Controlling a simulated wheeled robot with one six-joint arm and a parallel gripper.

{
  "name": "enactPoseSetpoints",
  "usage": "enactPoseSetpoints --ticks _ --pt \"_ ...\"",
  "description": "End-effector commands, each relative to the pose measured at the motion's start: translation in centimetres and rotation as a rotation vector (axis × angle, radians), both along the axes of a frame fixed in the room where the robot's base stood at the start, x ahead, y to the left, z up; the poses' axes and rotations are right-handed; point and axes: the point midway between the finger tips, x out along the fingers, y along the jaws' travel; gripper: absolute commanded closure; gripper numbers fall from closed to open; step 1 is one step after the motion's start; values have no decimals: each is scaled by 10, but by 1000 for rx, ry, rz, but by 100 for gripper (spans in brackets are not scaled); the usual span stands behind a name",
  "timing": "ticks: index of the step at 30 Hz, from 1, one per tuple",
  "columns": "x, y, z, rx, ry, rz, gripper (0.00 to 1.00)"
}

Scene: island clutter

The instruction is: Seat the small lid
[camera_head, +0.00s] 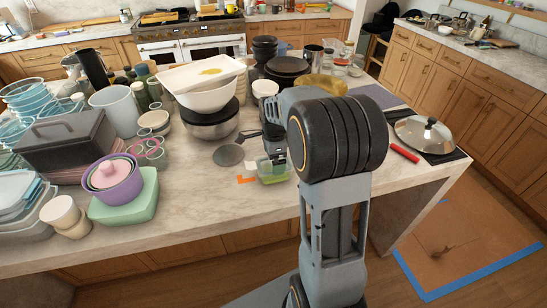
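My gripper (275,157) points down at a small clear green container (273,176) near the island's front edge. The gripper's dark end is at the container's top. My arm hides much of this area. I cannot tell whether the fingers are open or shut, or whether a small lid is between them. A pale piece (251,166) shows just left of the container, too small to identify. A larger domed metal lid with a knob (425,133) lies on a dark mat at the right.
An orange tape mark (246,180) lies left of the container. A dark round disc (228,155) lies behind it. Stacked bowls (211,122), a purple bowl (112,182) and several containers crowd the left. A red object (404,153) lies right of my arm.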

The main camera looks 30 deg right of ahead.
Motion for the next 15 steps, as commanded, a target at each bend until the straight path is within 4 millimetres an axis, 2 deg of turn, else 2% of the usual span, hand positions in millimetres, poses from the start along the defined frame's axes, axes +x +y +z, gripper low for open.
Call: enactPoseSetpoints --ticks 8,11,15 --pt "0 0 7 0 -2 0 2" --pt "1 0 21 -1 -4 0 2" --pt "1 0 49 -1 -5 0 2"
